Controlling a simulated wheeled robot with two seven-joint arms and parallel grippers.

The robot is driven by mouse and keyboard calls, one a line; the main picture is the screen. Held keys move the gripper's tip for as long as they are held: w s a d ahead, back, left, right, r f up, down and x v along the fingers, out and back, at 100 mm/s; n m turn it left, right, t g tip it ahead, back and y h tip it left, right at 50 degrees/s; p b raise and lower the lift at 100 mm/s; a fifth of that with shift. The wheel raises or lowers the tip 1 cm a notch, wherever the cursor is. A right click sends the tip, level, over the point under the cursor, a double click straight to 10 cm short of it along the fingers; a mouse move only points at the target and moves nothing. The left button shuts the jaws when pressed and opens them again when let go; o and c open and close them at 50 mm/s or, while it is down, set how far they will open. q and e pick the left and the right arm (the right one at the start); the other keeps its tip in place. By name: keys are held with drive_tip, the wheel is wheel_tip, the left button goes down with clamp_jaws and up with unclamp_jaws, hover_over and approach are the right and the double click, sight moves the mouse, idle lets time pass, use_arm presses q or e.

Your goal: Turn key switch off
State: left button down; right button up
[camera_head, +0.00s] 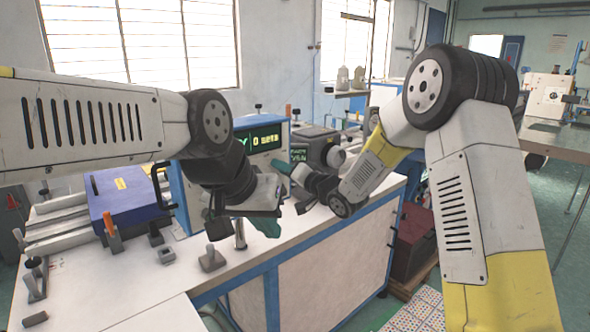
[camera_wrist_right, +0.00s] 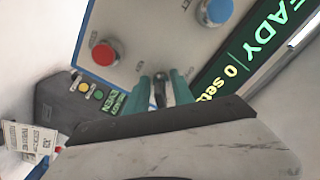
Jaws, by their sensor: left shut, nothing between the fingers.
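In the right wrist view, a small dark key switch (camera_wrist_right: 160,90) sits on the pale control panel (camera_wrist_right: 135,30), between the two teal fingers of my right gripper (camera_wrist_right: 162,88). The fingers stand apart on either side of it; whether they touch it is unclear. In the head view, my right gripper (camera_head: 284,167) reaches in beside the blue-framed machine (camera_head: 196,190), and the key switch is hidden. My left gripper (camera_head: 264,226) is shut and empty above the front of the white bench, its teal fingertips pointing right and down.
A red button (camera_wrist_right: 105,53) and a blue button (camera_wrist_right: 216,10) are on the panel, beside a green-lettered display (camera_wrist_right: 250,50). A grey control box (camera_wrist_right: 85,100) stands nearby. The white bench (camera_head: 150,290) holds a purple box (camera_head: 125,200) and small metal parts (camera_head: 211,260).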

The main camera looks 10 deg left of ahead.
clamp_jaws()
drive_tip(key=shift+n, duration=0.3)
drive_tip(key=n, duration=0.6)
drive_tip(key=shift+w+d, duration=0.15)
drive_tip(key=n, duration=0.5)
drive_tip(key=shift+w+n, duration=0.1)
drive_tip(key=shift+n, duration=0.3)
drive_tip(key=n, duration=0.5)
drive_tip(key=shift+d, duration=0.1)
drive_tip(key=shift+n, duration=0.4)
